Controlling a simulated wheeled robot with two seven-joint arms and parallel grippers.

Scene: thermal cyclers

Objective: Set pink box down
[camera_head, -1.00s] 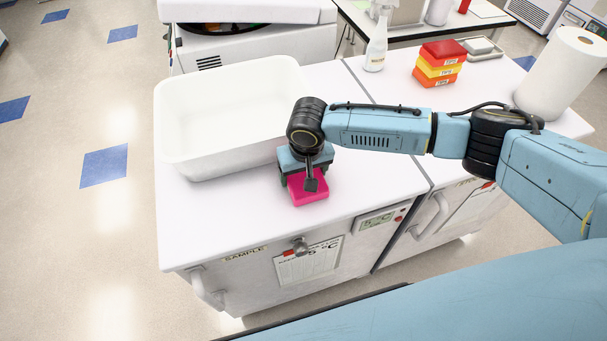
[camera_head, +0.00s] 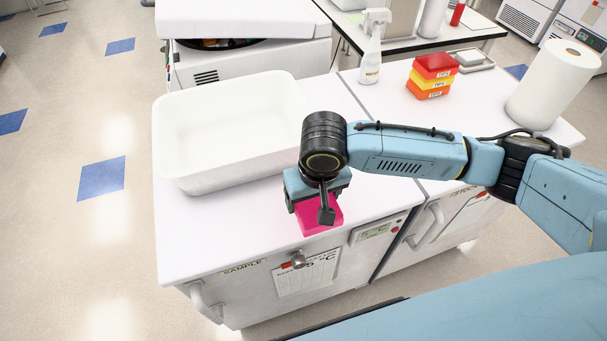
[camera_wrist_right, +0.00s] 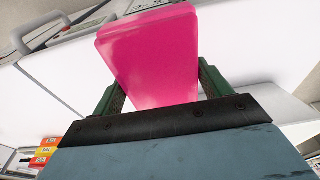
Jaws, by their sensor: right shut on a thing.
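The pink box (camera_head: 318,219) is near the front edge of the white counter, below my right gripper (camera_head: 319,208) in the head view. My right gripper is shut on it. In the right wrist view the pink box (camera_wrist_right: 152,58) sits between the two green fingers of the right gripper (camera_wrist_right: 160,90), its smooth face toward the camera. I cannot tell whether its underside touches the counter. My left gripper is not in view.
A large white tub (camera_head: 230,165) stands left of the gripper on the counter (camera_head: 225,235). A stack of red, yellow and orange boxes (camera_head: 432,76), a spray bottle (camera_head: 373,50) and a paper roll (camera_head: 553,85) stand at the back right. The front-left counter is bare.

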